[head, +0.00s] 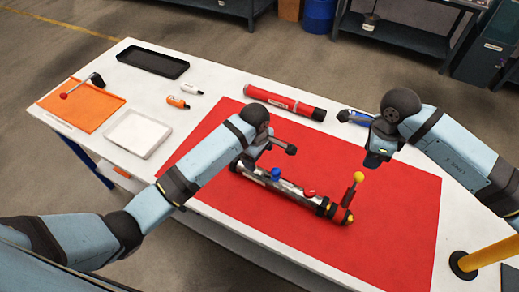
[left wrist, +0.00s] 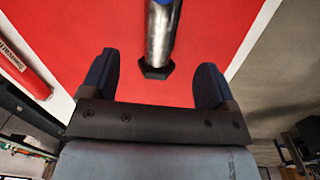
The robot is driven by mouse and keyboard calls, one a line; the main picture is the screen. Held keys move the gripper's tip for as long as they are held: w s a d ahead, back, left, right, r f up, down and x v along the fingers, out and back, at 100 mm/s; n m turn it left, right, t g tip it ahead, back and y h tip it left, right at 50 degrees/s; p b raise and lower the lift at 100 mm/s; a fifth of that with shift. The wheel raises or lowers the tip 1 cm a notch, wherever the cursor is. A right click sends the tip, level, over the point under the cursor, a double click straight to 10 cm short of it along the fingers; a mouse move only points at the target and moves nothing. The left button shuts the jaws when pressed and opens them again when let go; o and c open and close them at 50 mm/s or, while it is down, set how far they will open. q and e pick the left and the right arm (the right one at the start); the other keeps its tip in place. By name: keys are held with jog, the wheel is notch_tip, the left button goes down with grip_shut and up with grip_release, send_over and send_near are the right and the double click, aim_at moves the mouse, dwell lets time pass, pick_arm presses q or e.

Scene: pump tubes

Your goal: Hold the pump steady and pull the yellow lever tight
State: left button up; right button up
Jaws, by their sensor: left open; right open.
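The yellow lever (head: 354,189) stands up near that end, a dark stick with a yellow ball. My left gripper (head: 270,152) is above the pump's left end. In the left wrist view its two fingers (left wrist: 155,80) are open, with the pump's dark end (left wrist: 156,70) between and beyond them. My right gripper (head: 374,160) is above and right of the lever, apart from it; its fingertips are hard to make out.
A red tube (head: 285,103) lies along the mat's far edge, with a blue tool (head: 354,116) to its right. An orange tray (head: 80,107), a white tray (head: 138,133), a black tray (head: 153,62) and small bottles (head: 178,102) stand left.

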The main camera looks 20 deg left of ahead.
aim_at(260, 171)
pick_arm(q)
jog(key=shift+n+g, duration=0.3)
jog(key=shift+n, duration=0.2)
jog(key=f, duration=1.2)
jog(key=shift+w+d+f, duration=0.1)
jog(key=shift+w+f, duration=0.1)
jog(key=shift+w, duration=0.1)
